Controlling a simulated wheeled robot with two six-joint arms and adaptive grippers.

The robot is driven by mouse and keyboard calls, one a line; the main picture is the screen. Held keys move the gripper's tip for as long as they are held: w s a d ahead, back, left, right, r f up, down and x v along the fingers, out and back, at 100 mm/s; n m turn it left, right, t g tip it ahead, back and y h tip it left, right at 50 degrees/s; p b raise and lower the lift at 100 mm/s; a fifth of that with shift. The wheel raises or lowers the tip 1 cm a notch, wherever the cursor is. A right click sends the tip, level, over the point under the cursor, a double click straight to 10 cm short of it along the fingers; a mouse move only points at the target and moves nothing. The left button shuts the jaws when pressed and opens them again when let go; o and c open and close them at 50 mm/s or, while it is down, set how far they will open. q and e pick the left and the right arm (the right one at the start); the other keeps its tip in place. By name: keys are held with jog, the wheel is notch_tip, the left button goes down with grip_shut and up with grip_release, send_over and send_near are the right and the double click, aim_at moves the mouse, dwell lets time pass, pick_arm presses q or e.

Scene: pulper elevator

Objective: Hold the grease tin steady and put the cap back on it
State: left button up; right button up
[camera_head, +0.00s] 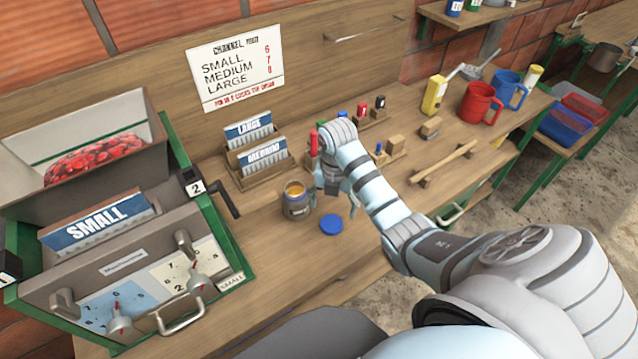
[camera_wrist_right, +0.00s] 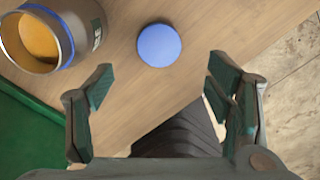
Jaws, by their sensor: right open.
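The grease tin (camera_head: 297,203) stands upright and uncapped on the wooden bench, with yellow-brown grease showing in its open mouth. In the right wrist view the tin (camera_wrist_right: 45,38) is at the upper left. The blue cap (camera_head: 331,225) lies flat on the bench just right of the tin, apart from it; it also shows at the top middle of the wrist view (camera_wrist_right: 159,45). My right gripper (camera_wrist_right: 160,90) is open and empty, its fingers spread wide with the cap beyond the gap between them. In the head view the right gripper (camera_head: 335,187) is beside the tin. My left gripper is not in view.
A grey machine (camera_head: 140,262) with knobs, a crank and a SMALL plate stands at the left. Card racks (camera_head: 263,165) stand behind the tin. Small blocks, a yellow bottle (camera_head: 434,95) and a red mug (camera_head: 478,103) are to the right. The bench's front edge is near the cap.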

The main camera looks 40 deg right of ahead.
aim_at(332, 223)
jog(key=shift+w+f, duration=0.1)
jog(key=shift+f, duration=0.85)
jog(key=shift+f, duration=0.3)
notch_tip(332, 223, down, 3)
jog(key=shift+r+b, duration=0.1)
jog(key=shift+b, duration=0.25)
notch_tip(332, 223, down, 3)
jog(key=b, duration=0.3)
jog(key=shift+b, duration=0.3)
jog(key=shift+r, duration=0.3)
jog(key=c, duration=0.8)
